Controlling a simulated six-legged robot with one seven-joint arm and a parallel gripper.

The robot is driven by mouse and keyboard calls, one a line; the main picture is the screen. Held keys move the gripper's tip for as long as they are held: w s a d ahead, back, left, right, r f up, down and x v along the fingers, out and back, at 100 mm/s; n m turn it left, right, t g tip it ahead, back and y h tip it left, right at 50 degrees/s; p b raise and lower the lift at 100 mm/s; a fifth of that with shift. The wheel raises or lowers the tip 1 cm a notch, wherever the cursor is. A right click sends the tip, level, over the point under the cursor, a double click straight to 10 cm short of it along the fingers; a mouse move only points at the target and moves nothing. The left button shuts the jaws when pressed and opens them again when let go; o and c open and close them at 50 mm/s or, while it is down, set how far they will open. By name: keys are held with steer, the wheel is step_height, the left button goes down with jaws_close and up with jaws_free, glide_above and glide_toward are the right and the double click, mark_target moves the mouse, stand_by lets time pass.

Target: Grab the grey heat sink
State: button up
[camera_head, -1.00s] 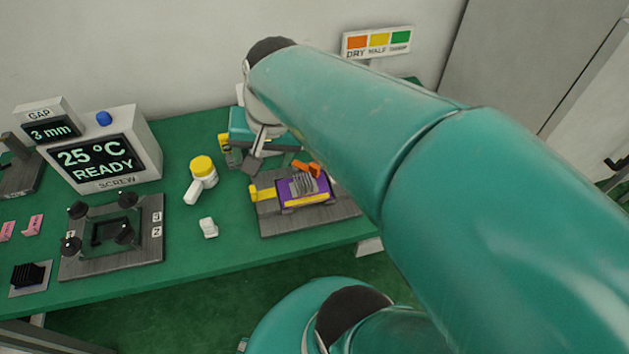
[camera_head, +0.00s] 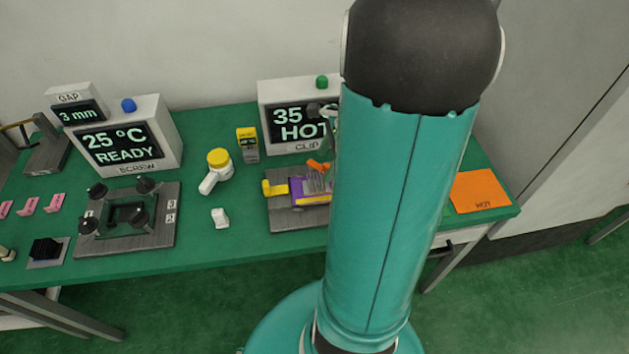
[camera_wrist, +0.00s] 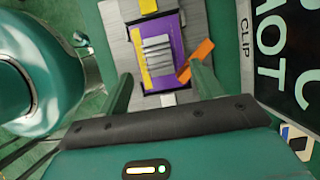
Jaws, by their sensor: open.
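The grey finned heat sink (camera_wrist: 157,53) lies on a purple board (camera_wrist: 173,27) in the clip fixture (camera_wrist: 121,42). In the head view the heat sink (camera_head: 318,183) shows just left of my arm, which hides the fixture's right part. An orange lever (camera_wrist: 196,60) stands beside the heat sink, swung outward at an angle. A yellow clip part (camera_wrist: 148,6) is at the board's far end. My gripper (camera_wrist: 163,88) is open and empty, its fingers on either side of the board's near end, short of the heat sink. Its fingertips are not clear in the head view.
The CLIP display (camera_head: 298,125) reads 35 and HOT, close to my gripper's right in the wrist view. An orange HOT mat (camera_head: 480,190) lies right.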

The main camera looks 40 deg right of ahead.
mark_target(316, 179)
steer(key=x, duration=0.7)
steer(key=shift+a+f, duration=0.15)
steer(key=c, duration=1.1)
